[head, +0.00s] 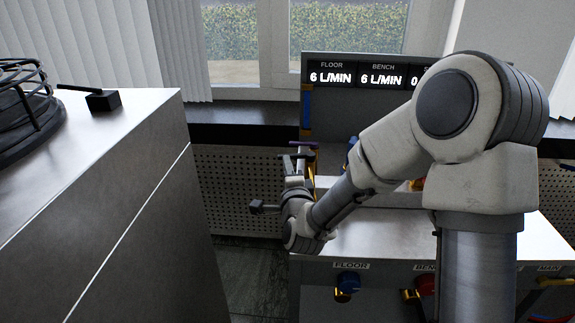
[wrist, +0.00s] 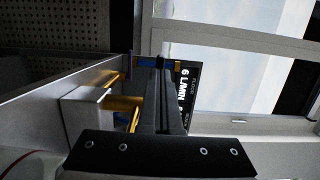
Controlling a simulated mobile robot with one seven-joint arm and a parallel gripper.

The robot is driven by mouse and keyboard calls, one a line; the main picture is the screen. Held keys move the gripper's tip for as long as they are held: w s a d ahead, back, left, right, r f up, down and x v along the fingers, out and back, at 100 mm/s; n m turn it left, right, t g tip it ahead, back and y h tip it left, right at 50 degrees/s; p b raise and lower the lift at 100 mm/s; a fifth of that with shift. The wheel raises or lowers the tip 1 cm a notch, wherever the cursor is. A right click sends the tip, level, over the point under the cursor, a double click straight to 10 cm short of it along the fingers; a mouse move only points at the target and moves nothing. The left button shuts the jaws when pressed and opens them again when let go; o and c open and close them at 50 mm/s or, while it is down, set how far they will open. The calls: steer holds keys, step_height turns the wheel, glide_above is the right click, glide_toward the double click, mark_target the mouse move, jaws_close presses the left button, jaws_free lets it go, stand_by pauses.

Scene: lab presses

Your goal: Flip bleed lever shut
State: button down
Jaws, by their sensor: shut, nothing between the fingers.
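My gripper (head: 296,158) is shut and empty, raised at the left end of the bench in the head view. In the wrist view its dark fingers (wrist: 163,75) are together, pointing toward a brass pipe and a blue part. A thin purple lever (head: 303,143) lies roughly level just above and behind the fingertips in the head view, on a brass fitting (head: 311,170). No label shows which lever is the bleed lever. Whether the fingers touch the purple lever cannot be told. The brass pipe (wrist: 103,82) shows left of the fingers in the wrist view; the fingers hide part of the fitting.
A display panel (head: 331,77) reads 6 L/MIN for FLOOR and BENCH; a third reading is cut off. A steel cabinet (head: 130,215) stands left, carrying a black-handled box (head: 103,101).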

steer(key=shift+w+a+b, duration=0.5)
steer(key=shift+w+b, duration=0.2)
steer(key=shift+b, duration=0.55)
steer(key=shift+r, duration=0.1)
steer(key=shift+s, duration=0.1)
